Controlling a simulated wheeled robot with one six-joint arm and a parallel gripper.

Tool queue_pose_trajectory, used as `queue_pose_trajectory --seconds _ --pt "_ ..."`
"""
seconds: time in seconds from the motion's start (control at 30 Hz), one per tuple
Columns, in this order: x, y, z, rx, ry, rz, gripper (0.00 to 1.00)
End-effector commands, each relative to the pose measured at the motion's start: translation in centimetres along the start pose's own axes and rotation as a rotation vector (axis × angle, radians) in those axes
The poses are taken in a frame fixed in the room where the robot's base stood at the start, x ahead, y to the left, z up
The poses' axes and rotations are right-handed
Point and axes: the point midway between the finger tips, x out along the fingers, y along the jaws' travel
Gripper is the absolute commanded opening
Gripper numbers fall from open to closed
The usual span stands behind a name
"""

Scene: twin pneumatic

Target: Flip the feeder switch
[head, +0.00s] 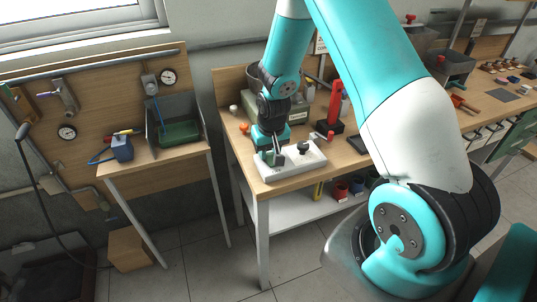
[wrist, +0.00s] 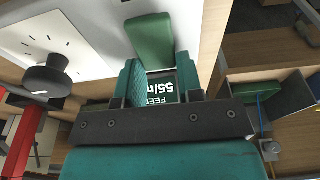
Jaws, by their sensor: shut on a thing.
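A white control box (head: 292,160) lies on the middle workbench, and its white face (wrist: 88,40) shows in the wrist view. The feeder switch (wrist: 150,40) is a green lever on the box. The lever's base is hidden by the fingers. A dark round knob (head: 304,148) stands beside it on the box, also in the wrist view (wrist: 48,77).
A red tool (head: 334,108) stands behind the box, and a dark tablet (head: 357,144) lies to its right. Open floor lies in front.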

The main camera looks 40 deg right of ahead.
Motion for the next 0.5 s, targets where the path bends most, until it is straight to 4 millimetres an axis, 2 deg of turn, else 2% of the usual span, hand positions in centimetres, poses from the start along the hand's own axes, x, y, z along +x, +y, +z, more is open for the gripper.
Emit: queue_pose_trajectory --seconds 0.03,0.2,0.5 --pt "0.5 0.0 0.3 0.000 0.049 0.001 0.10" --pt "0.1 0.0 0.5 0.000 0.181 0.000 0.10" --pt "-0.5 0.0 0.4 0.000 0.222 0.000 0.10"
